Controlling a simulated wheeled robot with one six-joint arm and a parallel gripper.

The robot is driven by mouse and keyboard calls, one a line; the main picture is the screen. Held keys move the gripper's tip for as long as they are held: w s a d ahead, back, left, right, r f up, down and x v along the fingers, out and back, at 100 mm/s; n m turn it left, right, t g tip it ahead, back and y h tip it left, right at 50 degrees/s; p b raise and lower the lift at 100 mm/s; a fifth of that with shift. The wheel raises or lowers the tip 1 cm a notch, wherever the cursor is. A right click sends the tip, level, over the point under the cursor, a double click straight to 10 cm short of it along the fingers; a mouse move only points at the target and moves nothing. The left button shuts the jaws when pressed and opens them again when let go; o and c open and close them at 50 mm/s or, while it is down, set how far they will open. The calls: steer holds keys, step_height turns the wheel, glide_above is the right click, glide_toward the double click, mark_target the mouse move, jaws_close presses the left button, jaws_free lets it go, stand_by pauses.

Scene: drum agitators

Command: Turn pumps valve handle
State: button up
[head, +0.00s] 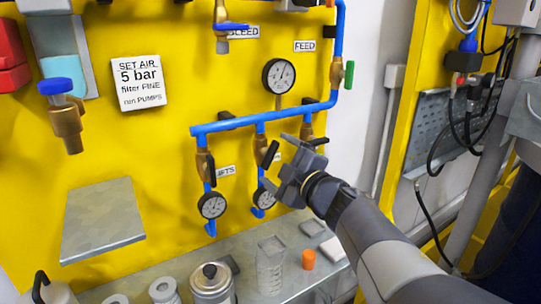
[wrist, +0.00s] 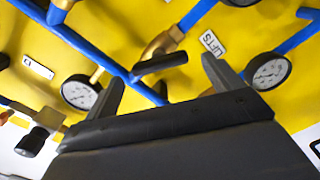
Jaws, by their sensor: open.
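Three brass valves with black handles hang on blue branch pipes under the blue main pipe (head: 232,124). The left one (head: 203,162) has the LIFTS label (head: 226,170) beside it. The middle valve's black handle (head: 270,154) is at my gripper (head: 279,161). The right valve's black handle (head: 318,142) is above and right of the gripper. In the wrist view, a black handle (wrist: 160,64) shows between and beyond the open fingers of my gripper (wrist: 162,72), near the LIFTS label (wrist: 212,43). I see no readable PUMPS valve label. Whether a finger touches the handle, I cannot tell.
Small gauges (head: 212,205) sit below the valves, and a larger FEED gauge (head: 279,76) is above. A green handle (head: 349,74) is at the upper right. A sign (head: 138,84) mentions PUMPS. A grey shelf (head: 190,268) with canisters runs below.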

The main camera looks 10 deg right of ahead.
steer(key=v, duration=0.6)
steer(key=shift+s+p, duration=0.3)
steer(key=shift+s, duration=0.1)
steer(key=shift+d, duration=0.1)
